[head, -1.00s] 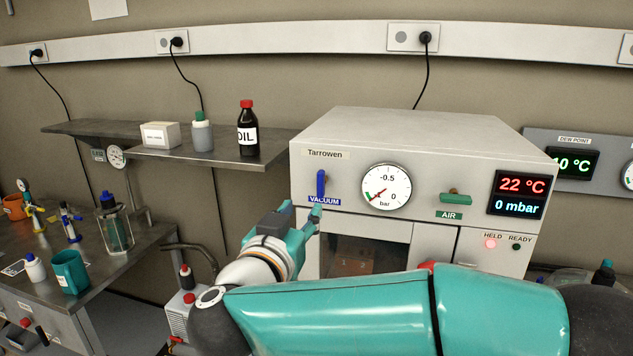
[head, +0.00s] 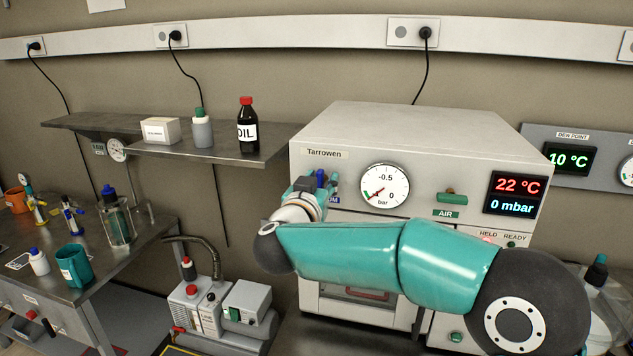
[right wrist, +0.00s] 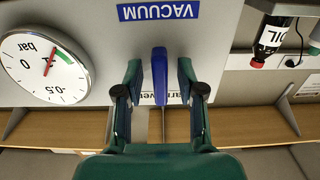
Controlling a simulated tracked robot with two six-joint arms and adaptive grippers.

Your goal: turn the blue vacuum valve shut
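The blue vacuum valve handle (head: 320,177) is on the upper left of the Tarrowen oven's front (head: 450,160). Its top just shows behind my right gripper (head: 318,187), which hides most of it and part of the VACUUM label. In the right wrist view, which is upside down, the blue handle (right wrist: 159,75) stands upright between the two fingers of my right gripper (right wrist: 158,80). The fingers are open, with a gap on each side of the handle. The VACUUM label (right wrist: 158,11) is just beyond the fingertips there. My left gripper is not in view.
The pressure gauge (head: 385,187) is right of the valve, and the green AIR valve (head: 452,197) is further right. A shelf (head: 180,153) with an oil bottle (head: 247,128) is to the left. My right arm covers part of the oven's lower front.

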